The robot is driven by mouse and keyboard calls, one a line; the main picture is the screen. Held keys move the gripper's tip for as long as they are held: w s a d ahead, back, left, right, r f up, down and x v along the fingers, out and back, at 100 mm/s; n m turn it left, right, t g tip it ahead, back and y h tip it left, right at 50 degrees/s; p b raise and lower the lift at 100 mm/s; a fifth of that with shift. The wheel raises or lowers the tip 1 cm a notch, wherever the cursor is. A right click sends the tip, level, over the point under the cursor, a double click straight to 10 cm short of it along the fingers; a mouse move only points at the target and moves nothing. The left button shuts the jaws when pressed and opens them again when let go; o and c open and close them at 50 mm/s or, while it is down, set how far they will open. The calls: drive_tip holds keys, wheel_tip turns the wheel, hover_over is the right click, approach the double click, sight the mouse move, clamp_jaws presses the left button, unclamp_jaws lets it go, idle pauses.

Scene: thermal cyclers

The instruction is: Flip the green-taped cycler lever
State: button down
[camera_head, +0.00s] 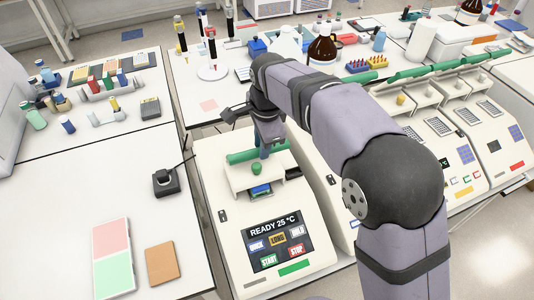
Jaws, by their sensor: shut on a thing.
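The green-taped cycler (222,240) is the large white machine at the front centre. A green tape strip (295,268) is on its lower front, and its screen reads "READY 25 °C". Its lever (240,157) is a green bar across the rear of the lid block. My gripper (264,148) reaches down from above and is shut on the lever's bar near its middle. The fingertips are partly hidden by the wrist and bar. A green knob (257,169) stands on the lid in front of the bar.
More cyclers with similar green bars stand to the right, partly behind my arm. The left bench holds a small black device (166,182), a pink and green panel (112,258) and a brown pad (160,264). Bottles, including a brown bottle (322,50), and racks crowd the back bench.

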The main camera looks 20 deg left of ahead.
drive_tip(key=shift+w+a+r, duration=0.45)
drive_tip(key=shift+w+a, duration=0.2)
drive_tip(key=shift+s+d, duration=0.1)
idle(0.6)
drive_tip(key=c, duration=1.5)
unclamp_jaws()
drive_tip(key=shift+c, duration=0.2)
wheel_tip(320, 180, up, 7)
drive_tip(key=s+d+b, duration=0.1)
drive_tip(key=b, duration=0.1)
drive_tip(key=shift+b, duration=0.35)
